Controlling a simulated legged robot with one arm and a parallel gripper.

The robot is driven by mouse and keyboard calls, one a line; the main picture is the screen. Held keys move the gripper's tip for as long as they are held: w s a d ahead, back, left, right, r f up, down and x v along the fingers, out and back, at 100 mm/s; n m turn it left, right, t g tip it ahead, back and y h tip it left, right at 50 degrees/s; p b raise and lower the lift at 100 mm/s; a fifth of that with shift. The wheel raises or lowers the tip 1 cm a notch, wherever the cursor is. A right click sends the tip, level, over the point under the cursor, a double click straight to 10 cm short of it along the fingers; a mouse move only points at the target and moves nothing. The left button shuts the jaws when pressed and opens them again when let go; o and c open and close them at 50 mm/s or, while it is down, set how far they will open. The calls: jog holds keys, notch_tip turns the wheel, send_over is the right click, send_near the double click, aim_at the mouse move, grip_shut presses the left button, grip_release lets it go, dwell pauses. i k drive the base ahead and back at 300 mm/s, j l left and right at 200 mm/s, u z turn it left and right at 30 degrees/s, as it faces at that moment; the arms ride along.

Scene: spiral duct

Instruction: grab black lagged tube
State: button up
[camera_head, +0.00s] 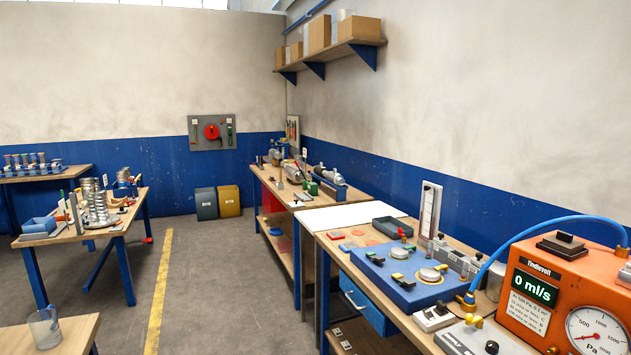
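I cannot pick out a black lagged tube with certainty in the head view. On the far part of the right-hand workbenches, a grey cylinder (329,177) lies on a blue stand, with other small parts around it. On the left bench stands a ribbed silvery spiral duct piece (95,202), upright among small tools. Details on these benches are too small to tell apart. My gripper is not in view.
An orange meter box (567,295) with a blue hose (535,228) and a blue test plate (403,275) occupy the near right bench. A glass beaker (45,329) stands at the lower left. The grey floor (215,290) between the benches is clear.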

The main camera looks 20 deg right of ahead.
aim_at(321, 171)
jog(key=i, duration=1.1)
jog(key=i+l+z, duration=0.1)
jog(key=i, duration=2.1)
jog(key=i+z, duration=0.1)
jog(key=i, duration=1)
jog(key=i+j, duration=0.2)
jog(key=i, duration=0.9)
jog(key=i+z, duration=0.45)
jog(key=i+j+z, duration=0.1)
jog(key=i+z, duration=0.35)
jog(key=i+j+z, duration=0.3)
jog(key=z, duration=0.2)
jog(key=i, duration=0.1)
